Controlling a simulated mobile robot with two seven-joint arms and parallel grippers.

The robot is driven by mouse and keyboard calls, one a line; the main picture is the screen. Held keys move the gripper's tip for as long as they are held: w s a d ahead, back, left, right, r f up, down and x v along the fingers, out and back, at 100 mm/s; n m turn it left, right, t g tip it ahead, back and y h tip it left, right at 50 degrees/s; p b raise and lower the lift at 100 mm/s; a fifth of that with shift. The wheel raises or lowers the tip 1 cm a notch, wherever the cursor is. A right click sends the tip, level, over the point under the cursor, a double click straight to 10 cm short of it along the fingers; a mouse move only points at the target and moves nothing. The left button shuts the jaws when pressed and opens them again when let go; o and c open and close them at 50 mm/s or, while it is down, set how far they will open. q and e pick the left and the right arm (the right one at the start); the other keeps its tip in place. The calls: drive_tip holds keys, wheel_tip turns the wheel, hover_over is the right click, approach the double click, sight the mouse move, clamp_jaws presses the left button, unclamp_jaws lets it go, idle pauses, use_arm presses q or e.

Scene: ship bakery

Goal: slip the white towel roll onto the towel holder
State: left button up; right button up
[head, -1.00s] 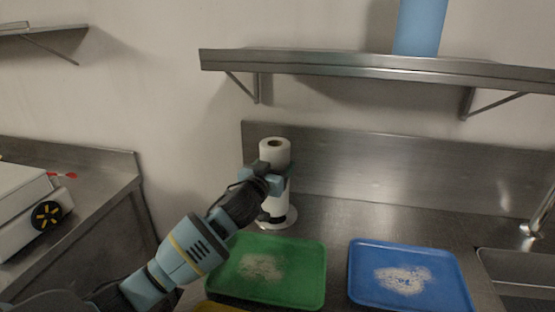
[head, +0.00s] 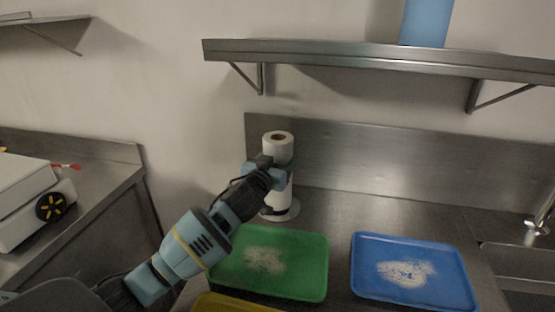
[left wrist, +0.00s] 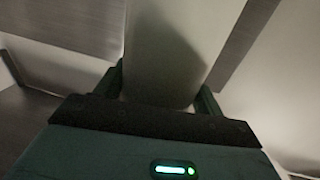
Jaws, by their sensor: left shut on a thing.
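The white towel roll (head: 278,147) stands upright near the back wall in the head view, with the hole of its core showing on top. My left gripper (head: 272,175) is shut on the roll's side, around its middle. The round pale base of the towel holder (head: 291,212) shows on the counter directly under the roll. The holder's post is not clearly visible, and I cannot tell how far the roll sits down on it. In the left wrist view the roll (left wrist: 165,50) fills the space between the two fingers (left wrist: 160,88). My right gripper is not in view.
A green tray (head: 312,262) and a blue tray (head: 445,265), each with white powder, lie in front. A yellow tray edge (head: 225,303) shows at the bottom. A metal shelf (head: 370,62) hangs above. A sink (head: 525,265) is at right. The counter right of the holder is clear.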

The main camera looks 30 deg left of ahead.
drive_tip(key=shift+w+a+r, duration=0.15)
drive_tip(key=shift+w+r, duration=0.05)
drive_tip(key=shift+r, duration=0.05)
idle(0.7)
use_arm(q)
drive_tip(key=shift+f, duration=0.6)
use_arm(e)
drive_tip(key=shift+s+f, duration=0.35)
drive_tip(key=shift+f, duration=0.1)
use_arm(q)
drive_tip(key=o, duration=0.8)
drive_tip(key=s+p, duration=0.1)
drive_tip(key=s, duration=0.2)
drive_tip(key=s+p, duration=0.1)
drive_tip(key=s, duration=0.3)
drive_tip(key=s+d+p, duration=0.1)
drive_tip(key=s, duration=0.3)
drive_tip(key=shift+p, duration=0.3)
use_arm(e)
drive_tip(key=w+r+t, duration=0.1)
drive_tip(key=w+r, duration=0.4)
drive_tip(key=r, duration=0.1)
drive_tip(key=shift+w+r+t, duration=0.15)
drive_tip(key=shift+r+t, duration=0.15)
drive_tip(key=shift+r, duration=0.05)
